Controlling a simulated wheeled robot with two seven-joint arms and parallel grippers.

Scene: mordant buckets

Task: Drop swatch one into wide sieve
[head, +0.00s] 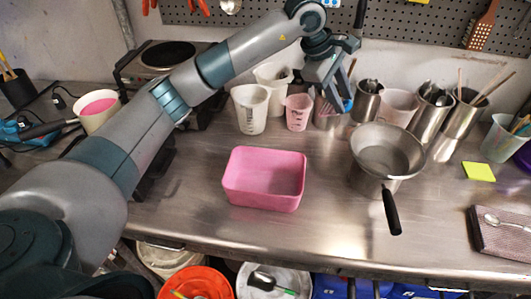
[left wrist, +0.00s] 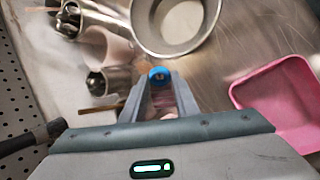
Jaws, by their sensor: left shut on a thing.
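The wide sieve (head: 387,152) is a round metal bowl with a black handle pointing to the front, at the right of the bench's middle. In the left wrist view the sieve (left wrist: 205,38) lies just beyond my fingertips. My left gripper (head: 342,103) is above the bench, behind and left of the sieve. It is shut on a small blue thing (left wrist: 160,73), seemingly swatch one, mostly hidden between the fingers. The blue thing is not over the sieve's bowl. My right gripper is not in view.
A pink tub (head: 264,201) stands left of the sieve. White jugs (head: 251,108), a pink measuring cup (head: 298,112) and metal canisters (head: 431,104) line the back. A yellow note (head: 478,171) and a dark cloth (head: 503,235) lie at the right. The front bench is clear.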

